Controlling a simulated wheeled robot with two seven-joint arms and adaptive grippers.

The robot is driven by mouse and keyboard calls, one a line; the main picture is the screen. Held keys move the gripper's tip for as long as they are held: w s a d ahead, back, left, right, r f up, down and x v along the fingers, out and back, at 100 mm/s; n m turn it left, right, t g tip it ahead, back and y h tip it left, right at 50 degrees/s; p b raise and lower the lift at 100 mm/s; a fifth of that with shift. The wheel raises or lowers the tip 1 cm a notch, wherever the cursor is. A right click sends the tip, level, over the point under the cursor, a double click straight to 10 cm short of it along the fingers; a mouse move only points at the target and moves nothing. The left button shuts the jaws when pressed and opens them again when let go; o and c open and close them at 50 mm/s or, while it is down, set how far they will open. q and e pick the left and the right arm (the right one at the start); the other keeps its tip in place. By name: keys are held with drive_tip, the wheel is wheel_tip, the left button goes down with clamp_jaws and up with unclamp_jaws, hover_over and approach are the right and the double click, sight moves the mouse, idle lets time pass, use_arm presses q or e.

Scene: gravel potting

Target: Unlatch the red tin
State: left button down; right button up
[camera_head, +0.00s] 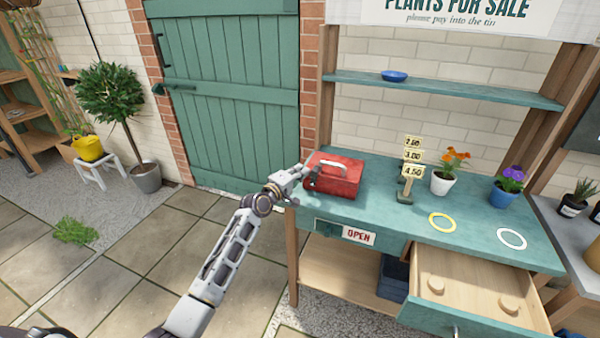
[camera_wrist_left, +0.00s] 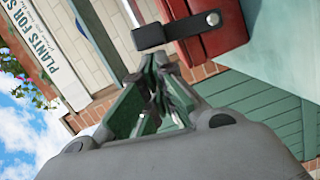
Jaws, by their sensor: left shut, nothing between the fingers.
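The red tin (camera_head: 340,178) stands on the left end of the green bench top, with a pale handle on its lid. My left gripper (camera_head: 308,172) is at the tin's left front side, its fingers shut and empty. In the left wrist view the closed fingers (camera_wrist_left: 160,85) point toward the tin (camera_wrist_left: 222,40). A dark latch strap (camera_wrist_left: 178,30) with a round metal stud shows just beyond the fingertips. I cannot tell whether the fingertips touch the strap. My right gripper is not in view.
A price sign stand (camera_head: 407,185), an orange flower pot (camera_head: 442,183) and a purple flower pot (camera_head: 504,193) stand right of the tin. Yellow (camera_head: 442,214) and white (camera_head: 511,231) rings mark the bench top. A drawer (camera_head: 470,283) hangs open below on the right.

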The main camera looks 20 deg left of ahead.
use_arm(q)
drive_tip(key=shift+d+r+p, duration=0.1)
drive_tip(key=shift+d+p, duration=0.05)
drive_tip(key=shift+p, duration=0.2)
drive_tip(key=shift+d+m, duration=0.1)
drive_tip(key=shift+m, duration=0.2)
